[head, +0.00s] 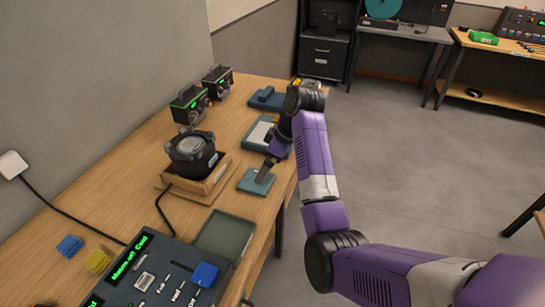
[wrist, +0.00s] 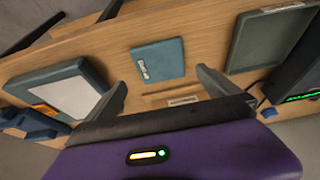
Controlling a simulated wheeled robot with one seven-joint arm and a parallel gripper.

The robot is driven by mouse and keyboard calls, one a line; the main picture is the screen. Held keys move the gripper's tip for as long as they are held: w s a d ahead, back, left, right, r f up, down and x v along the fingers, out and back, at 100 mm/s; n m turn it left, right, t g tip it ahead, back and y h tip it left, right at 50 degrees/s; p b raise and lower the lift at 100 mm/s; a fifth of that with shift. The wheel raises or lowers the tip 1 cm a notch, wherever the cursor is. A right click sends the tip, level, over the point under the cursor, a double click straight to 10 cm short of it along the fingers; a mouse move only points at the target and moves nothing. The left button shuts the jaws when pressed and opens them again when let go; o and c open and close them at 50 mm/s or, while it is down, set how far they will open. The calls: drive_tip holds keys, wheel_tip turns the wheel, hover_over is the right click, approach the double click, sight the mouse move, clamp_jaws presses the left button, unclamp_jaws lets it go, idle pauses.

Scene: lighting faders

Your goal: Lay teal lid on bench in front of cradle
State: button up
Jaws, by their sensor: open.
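The teal lid (head: 254,183) lies flat on the bench, to the right of the wooden cradle (head: 212,183) that holds a dark round device (head: 192,153). In the wrist view the lid (wrist: 157,60) shows whole, with a small pale label near one edge. My gripper (head: 264,170) is over the lid in the head view and hides a little of it. In the wrist view my gripper (wrist: 161,77) has its two fingers spread wide with nothing between them. The lid lies beyond the fingertips, apart from them as far as I can see.
A shallow grey-green tray (head: 226,238) lies nearer on the bench (head: 125,195). A teal box with a pale top (head: 258,133) and a blue block (head: 267,98) lie farther along. A fader console (head: 160,275) stands at the near end. The bench's front edge is close to the lid.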

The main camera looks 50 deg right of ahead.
drive_tip(key=shift+v, duration=2.15)
drive_tip(key=w+d+r+m+t+h, duration=0.5)
drive_tip(key=w+d+t, duration=0.1)
drive_tip(key=s+a+f+t+h, duration=0.15)
drive_tip(key=s+a+t, duration=0.55)
drive_tip(key=s+a, duration=1.4)
drive_tip(key=s+a+y, duration=0.1)
drive_tip(key=s+a, duration=0.3)
drive_tip(key=s, duration=0.3)
drive_tip(key=s+a+f+g+y, duration=0.1)
drive_tip(key=s+a+y, duration=0.1)
drive_tip(key=s+a, duration=0.2)
drive_tip(key=s+a+f+n+g+y, duration=0.1)
drive_tip(key=s+a, duration=0.3)
drive_tip(key=s, duration=0.6)
drive_tip(key=shift+y, duration=0.45)
